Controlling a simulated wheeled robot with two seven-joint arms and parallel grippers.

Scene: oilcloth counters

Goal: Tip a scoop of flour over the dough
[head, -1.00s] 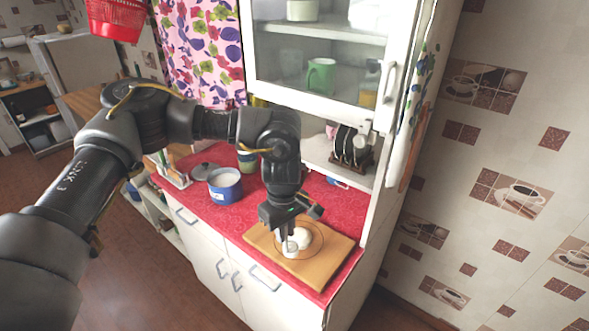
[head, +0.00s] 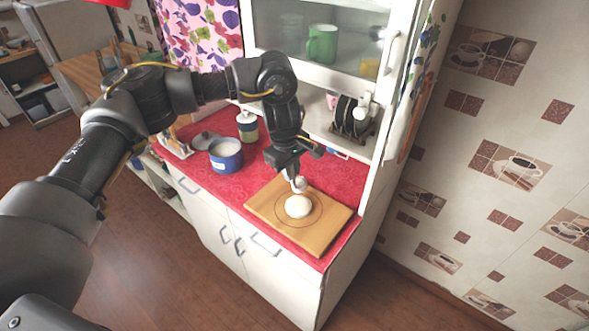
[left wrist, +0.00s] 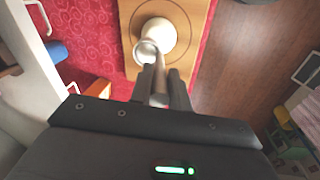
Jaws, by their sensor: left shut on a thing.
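My left gripper (head: 295,172) is shut on the handle of a small pale scoop (head: 300,185). In the left wrist view the handle stands between the fingers (left wrist: 162,90), and the scoop's round cup (left wrist: 147,52) overlaps the near edge of the dough. The dough (head: 298,207) is a white round lump on a wooden board (head: 330,232) with a dark circle marked on it; it also shows in the left wrist view (left wrist: 159,32). The scoop appears just above the dough; the gap and the cup's contents are unclear. My right gripper is not in view.
A blue pot (head: 226,158) with white contents stands left of the board, its lid (head: 205,140) behind it. A green canister with a pale lid (head: 247,128) stands near. The red counter (head: 205,183) ends at its front edge. A dish rack (head: 352,122) stands at the back.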

